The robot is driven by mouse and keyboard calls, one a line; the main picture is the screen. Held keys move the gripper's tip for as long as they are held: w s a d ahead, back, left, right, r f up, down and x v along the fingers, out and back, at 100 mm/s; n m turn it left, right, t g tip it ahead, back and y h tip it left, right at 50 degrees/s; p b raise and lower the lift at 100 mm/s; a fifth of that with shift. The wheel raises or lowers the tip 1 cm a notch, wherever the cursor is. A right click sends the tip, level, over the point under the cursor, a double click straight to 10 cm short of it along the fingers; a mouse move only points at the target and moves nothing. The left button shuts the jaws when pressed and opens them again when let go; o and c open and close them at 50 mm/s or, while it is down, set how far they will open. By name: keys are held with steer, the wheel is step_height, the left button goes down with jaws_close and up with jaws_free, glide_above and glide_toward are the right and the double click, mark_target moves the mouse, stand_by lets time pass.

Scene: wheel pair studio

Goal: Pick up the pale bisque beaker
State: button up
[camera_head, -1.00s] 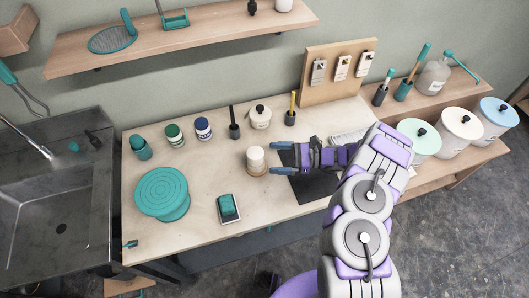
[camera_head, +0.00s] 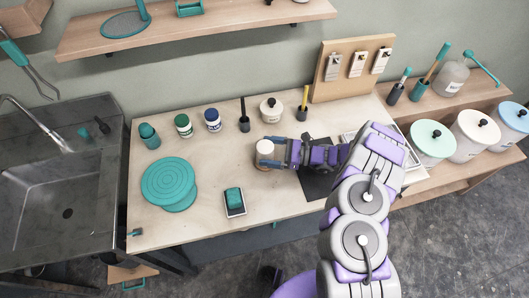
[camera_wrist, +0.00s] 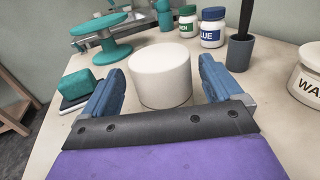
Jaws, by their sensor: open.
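The pale bisque beaker (camera_head: 265,149) stands upright on the worktable (camera_head: 285,215), near its middle. In the wrist view the beaker (camera_wrist: 160,76) shows as a plain pale cylinder between the two blue fingers. My gripper (camera_head: 267,152) reaches it from the right, low over the table. In the wrist view my gripper (camera_wrist: 160,92) is open, with one finger on each side of the beaker and a visible gap at the left finger. Whether the right finger touches it I cannot tell. The beaker's lower part is partly hidden by my gripper.
A teal turntable (camera_head: 168,180) and a small tray with a teal block (camera_head: 234,200) stand to the left. Green and blue labelled jars (camera_head: 213,120), a dark brush holder (camera_head: 244,122) and a lidded pot (camera_head: 271,108) line the back. The front of the table is clear.

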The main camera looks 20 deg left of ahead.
mark_target(260, 149)
steer(key=shift+s+a+b, duration=0.1)
steer(key=shift+a+b, duration=0.25)
steer(key=shift+a, duration=1.45)
steer(key=c, duration=1.1)
